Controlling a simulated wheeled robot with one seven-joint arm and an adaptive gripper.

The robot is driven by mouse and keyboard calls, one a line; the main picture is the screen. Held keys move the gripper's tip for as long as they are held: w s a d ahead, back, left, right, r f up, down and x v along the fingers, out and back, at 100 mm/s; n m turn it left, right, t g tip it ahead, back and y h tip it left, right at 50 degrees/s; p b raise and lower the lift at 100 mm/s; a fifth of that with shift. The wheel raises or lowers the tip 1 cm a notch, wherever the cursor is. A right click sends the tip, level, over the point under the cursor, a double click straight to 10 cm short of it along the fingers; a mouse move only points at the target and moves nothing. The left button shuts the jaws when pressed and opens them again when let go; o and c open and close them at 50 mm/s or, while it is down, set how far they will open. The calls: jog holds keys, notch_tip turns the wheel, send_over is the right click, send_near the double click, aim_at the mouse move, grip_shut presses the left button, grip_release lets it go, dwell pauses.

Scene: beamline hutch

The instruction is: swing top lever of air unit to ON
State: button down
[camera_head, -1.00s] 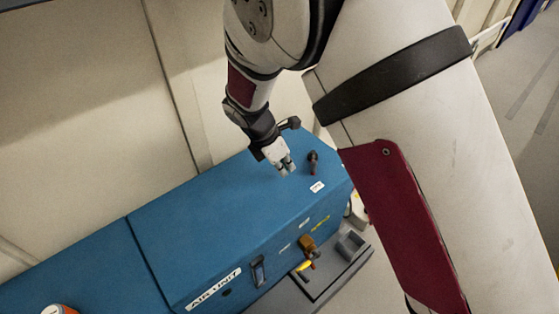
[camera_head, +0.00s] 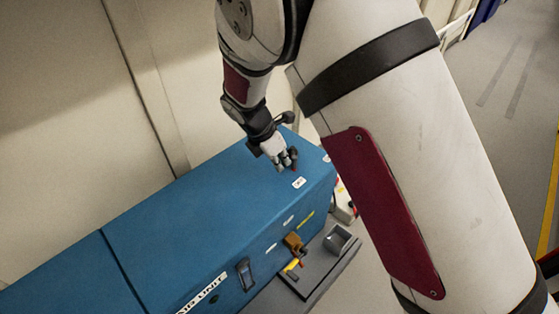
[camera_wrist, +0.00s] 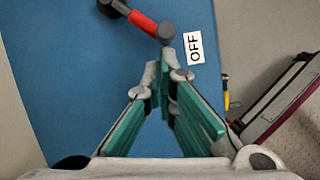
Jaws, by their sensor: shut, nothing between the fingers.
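The blue air unit (camera_head: 200,220) stands below my arm. Its top lever (camera_head: 294,155) is mostly hidden beside my gripper in the head view. In the wrist view the lever (camera_wrist: 143,22) is a red bar with dark ends, and one dark knob lies next to the OFF label (camera_wrist: 193,48). The same small white label (camera_head: 299,183) shows on the top face in the head view. My gripper (camera_head: 287,162) is shut and empty. In the wrist view its fingertips (camera_wrist: 160,76) meet just below the knob; contact cannot be told. No ON label is visible.
On the unit's front are a brass-coloured fitting with a yellow handle (camera_head: 292,265) and a dark window (camera_head: 245,273). A grey ledge (camera_head: 318,272) juts out below. The pale wall (camera_head: 70,130) stands close behind the unit. Grey floor is open at right.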

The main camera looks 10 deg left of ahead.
jog(key=shift+s+d, duration=0.1)
jog(key=shift+d, duration=0.15)
